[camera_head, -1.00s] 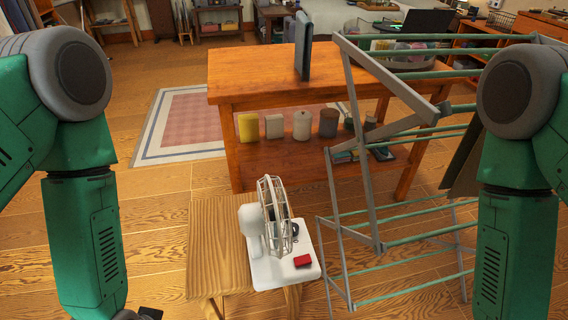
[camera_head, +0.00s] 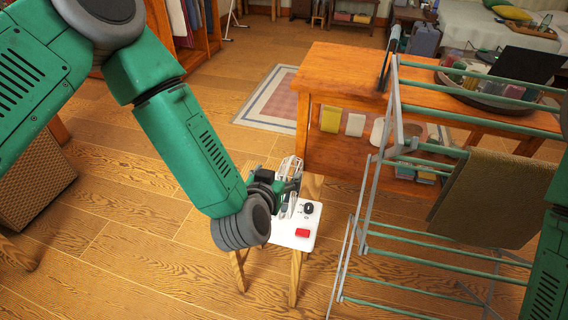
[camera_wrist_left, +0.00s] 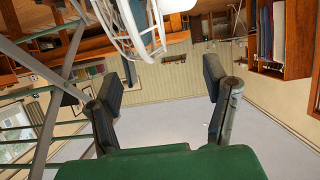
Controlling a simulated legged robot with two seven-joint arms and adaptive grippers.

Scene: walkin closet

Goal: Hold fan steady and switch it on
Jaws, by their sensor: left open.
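The white fan base (camera_head: 290,236) rests on a small wooden stool (camera_head: 296,270). It carries a red switch (camera_head: 302,233) and a black knob (camera_head: 308,208). The fan's wire cage (camera_head: 290,166) is partly hidden behind my left gripper (camera_head: 288,186), which is beside it. In the left wrist view, the fan cage (camera_wrist_left: 122,28) shows at the top, beyond the fingers. My left gripper (camera_wrist_left: 160,88) is open there, with nothing between its fingertips. I cannot tell whether it touches the fan. My right gripper is out of view; only part of my right arm shows at the right edge.
A grey drying rack (camera_head: 384,225) with a towel (camera_head: 490,198) stands close to the stool's right. A wooden table (camera_head: 345,68) is behind, with several items on its lower shelf. A wicker basket (camera_head: 38,185) is at the far left. The floor in front is open.

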